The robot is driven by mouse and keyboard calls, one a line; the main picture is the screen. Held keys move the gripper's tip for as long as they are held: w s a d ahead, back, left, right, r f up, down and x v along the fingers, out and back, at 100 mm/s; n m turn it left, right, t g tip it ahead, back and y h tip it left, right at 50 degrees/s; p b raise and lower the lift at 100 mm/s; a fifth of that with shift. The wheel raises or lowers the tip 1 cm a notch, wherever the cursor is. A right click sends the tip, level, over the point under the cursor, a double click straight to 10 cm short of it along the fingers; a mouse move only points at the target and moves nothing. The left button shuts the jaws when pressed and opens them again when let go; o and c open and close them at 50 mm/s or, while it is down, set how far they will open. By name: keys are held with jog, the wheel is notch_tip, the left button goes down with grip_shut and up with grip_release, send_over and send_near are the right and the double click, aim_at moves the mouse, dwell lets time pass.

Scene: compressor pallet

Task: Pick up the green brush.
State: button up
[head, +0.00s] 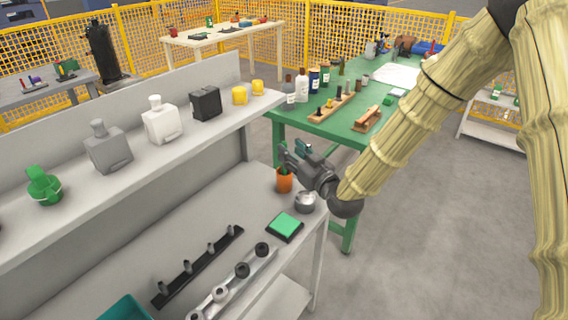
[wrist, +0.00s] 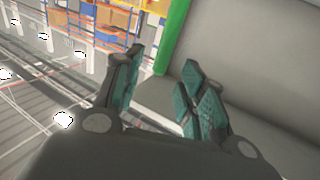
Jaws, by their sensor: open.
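My gripper (head: 294,154) is open, close above and beside an orange cup (head: 284,182) on the grey bench. In the wrist view its two teal-padded fingers (wrist: 162,76) are spread with nothing seen between them. A dark green shape shows over the cup's mouth; I cannot tell whether it is the green brush or a finger pad. No green brush can be clearly made out elsewhere. A green bar (wrist: 176,35) beyond the fingers in the wrist view looks like a table leg, but I cannot be sure.
A round metal bowl (head: 306,202) and a green-topped pad (head: 285,226) lie near the cup. A shelf (head: 75,209) with bottles and blocks runs above the bench. A green table (head: 345,122) with bottles stands behind. Open floor lies to the right.

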aim_at(286, 146)
jog(key=shift+p+x, duration=0.55)
jog(key=shift+x, duration=1.8)
grip_shut()
